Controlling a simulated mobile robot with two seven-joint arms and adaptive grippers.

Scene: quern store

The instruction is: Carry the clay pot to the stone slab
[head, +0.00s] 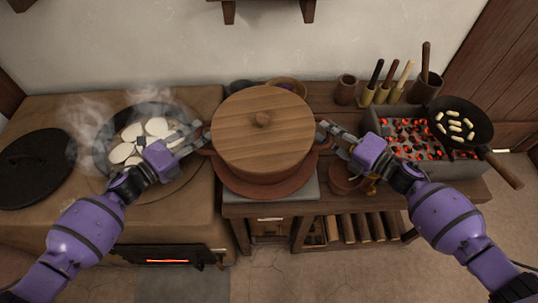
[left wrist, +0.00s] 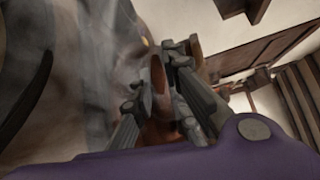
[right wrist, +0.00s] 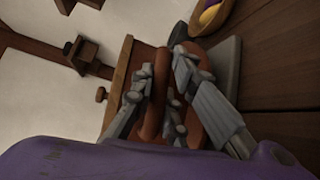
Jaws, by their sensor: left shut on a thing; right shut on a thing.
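The clay pot (head: 265,175) is reddish brown under a round wooden lid (head: 262,130) with a small knob. It is over the grey stone slab (head: 308,187) at the left end of the wooden table, with a reddish round rim showing below it. I cannot tell whether the pot touches what is beneath. My left gripper (head: 199,138) is shut on its left handle, which shows in the left wrist view (left wrist: 158,75). My right gripper (head: 328,138) is shut on its right handle, which shows in the right wrist view (right wrist: 153,108). The pot looks level.
On the left, a stove holds a steaming pan of pale slices (head: 145,140) and a dark round lid (head: 32,167). On the right stand a glowing charcoal grill (head: 405,135), a skillet (head: 460,125) and several upright tools. Bowls (head: 287,86) sit behind the pot.

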